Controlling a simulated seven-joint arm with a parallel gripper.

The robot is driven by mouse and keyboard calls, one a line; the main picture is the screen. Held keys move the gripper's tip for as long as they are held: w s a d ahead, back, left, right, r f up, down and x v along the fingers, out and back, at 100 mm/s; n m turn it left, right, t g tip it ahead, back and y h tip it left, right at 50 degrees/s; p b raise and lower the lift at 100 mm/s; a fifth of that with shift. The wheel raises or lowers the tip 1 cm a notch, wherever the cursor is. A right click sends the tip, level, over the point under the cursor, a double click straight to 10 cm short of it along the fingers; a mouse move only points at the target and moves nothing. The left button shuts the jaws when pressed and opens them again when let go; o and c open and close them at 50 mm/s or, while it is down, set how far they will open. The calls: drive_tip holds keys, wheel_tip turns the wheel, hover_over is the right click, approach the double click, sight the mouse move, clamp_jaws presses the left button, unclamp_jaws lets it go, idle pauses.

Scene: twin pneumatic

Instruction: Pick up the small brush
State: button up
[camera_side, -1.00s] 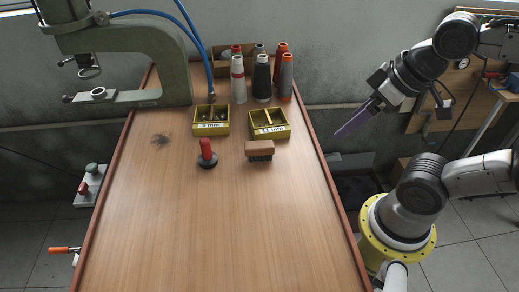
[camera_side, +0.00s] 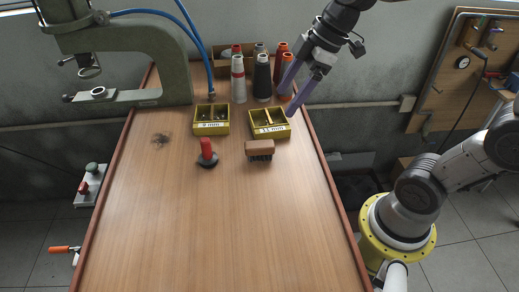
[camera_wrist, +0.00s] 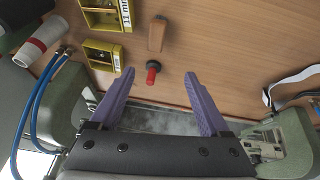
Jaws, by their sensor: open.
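The small brush (camera_side: 259,149) has a brown wooden back and dark bristles pointing down. It stands on the wooden table just in front of the 11 mm yellow box, and shows at the top centre of the wrist view (camera_wrist: 157,34). My gripper (camera_side: 297,101) has two purple fingers spread apart with nothing between them. In the side view it is up and behind the brush to the right, over the 11 mm box's right side. In the wrist view my gripper (camera_wrist: 158,78) points toward the table, with the brush beyond the fingertips.
A red-handled tool (camera_side: 207,153) stands left of the brush. Yellow boxes marked 11 mm (camera_side: 269,131) and 9 mm (camera_side: 211,129) sit behind them. Several thread cones (camera_side: 262,80) stand at the back. A green press (camera_side: 150,50) overhangs the back left. The front of the table (camera_side: 225,230) is clear.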

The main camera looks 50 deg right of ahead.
sight(260, 144)
drive_tip(key=shift+m+g, duration=0.4)
drive_tip(key=shift+m, duration=0.1)
drive_tip(key=x, duration=0.3)
drive_tip(key=w+d+x, duration=0.1)
drive_tip(key=x, duration=0.3)
drive_tip(key=d+x, duration=0.1)
drive_tip(key=x, duration=0.3)
drive_tip(key=shift+w+d+f, duration=0.15)
drive_tip(key=shift+w+f, duration=0.05)
drive_tip(key=shift+f, duration=0.15)
drive_tip(key=shift+a+x, duration=0.2)
drive_tip(key=shift+x, duration=1.2)
drive_tip(key=shift+a+x, duration=0.15)
drive_tip(key=shift+x, duration=1.3)
drive_tip(key=shift+r, duration=0.1)
drive_tip(key=shift+c, duration=0.2)
clamp_jaws()
